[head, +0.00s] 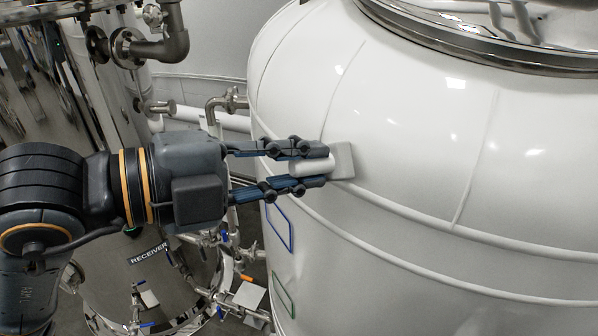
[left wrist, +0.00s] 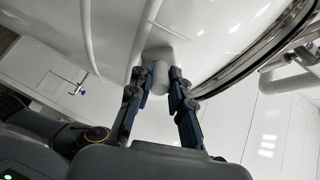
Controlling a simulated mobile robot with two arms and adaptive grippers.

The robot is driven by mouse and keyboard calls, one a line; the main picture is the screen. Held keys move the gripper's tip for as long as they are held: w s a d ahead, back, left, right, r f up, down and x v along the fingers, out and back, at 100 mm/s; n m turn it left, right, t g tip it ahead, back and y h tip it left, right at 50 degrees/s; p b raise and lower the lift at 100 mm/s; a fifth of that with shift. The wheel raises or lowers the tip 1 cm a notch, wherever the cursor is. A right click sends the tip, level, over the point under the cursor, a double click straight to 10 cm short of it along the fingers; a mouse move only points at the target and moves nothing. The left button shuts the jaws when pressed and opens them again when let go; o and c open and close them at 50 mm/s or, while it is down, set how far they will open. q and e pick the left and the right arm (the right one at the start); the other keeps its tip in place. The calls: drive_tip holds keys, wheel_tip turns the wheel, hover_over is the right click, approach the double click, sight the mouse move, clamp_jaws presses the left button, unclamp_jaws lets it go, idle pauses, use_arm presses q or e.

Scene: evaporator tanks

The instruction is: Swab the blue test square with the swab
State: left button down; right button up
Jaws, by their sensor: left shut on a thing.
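My left gripper (head: 318,167) is shut on the swab (head: 343,161), with one finger above and one below its pale round handle. The swab's blocky whitish pad points right, at the white tank wall; I cannot tell whether it touches. In the left wrist view the gripper (left wrist: 161,76) has the swab (left wrist: 158,54) between its fingertips. The blue test square (head: 291,236) is a blue outline on the tank's left side in the head view, below the gripper and swab. It cannot be made out in the left wrist view. My right gripper is not in view.
The large white tank (head: 420,130) fills the right side, with raised seams and a steel rim. A green outlined square (head: 284,297) is below the blue one. A steel tank labelled RECEIVER (head: 165,285), with pipes and valves, stands at left behind my arm.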

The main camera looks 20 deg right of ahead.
use_arm(q)
drive_tip(key=shift+w+a+r+t+y, duration=0.25)
drive_tip(key=shift+w+r+t+y, duration=0.1)
drive_tip(key=shift+r+t+y, duration=0.2)
drive_tip(key=w+a+r+n+t+y, duration=0.1)
drive_tip(key=a+r+t+y, duration=0.3)
drive_tip(key=r, duration=0.3)
drive_tip(key=w+a+r+n+t+y, duration=0.1)
drive_tip(key=a+r+n+t+y, duration=0.1)
drive_tip(key=a+r+t+y, duration=0.2)
wheel_tip(320, 180, up, 3)
drive_tip(key=shift+a+f+n+t, duration=0.15)
drive_tip(key=shift+a+n+t, duration=0.15)
drive_tip(key=shift+a+t, duration=0.65)
drive_tip(key=shift+d, duration=0.3)
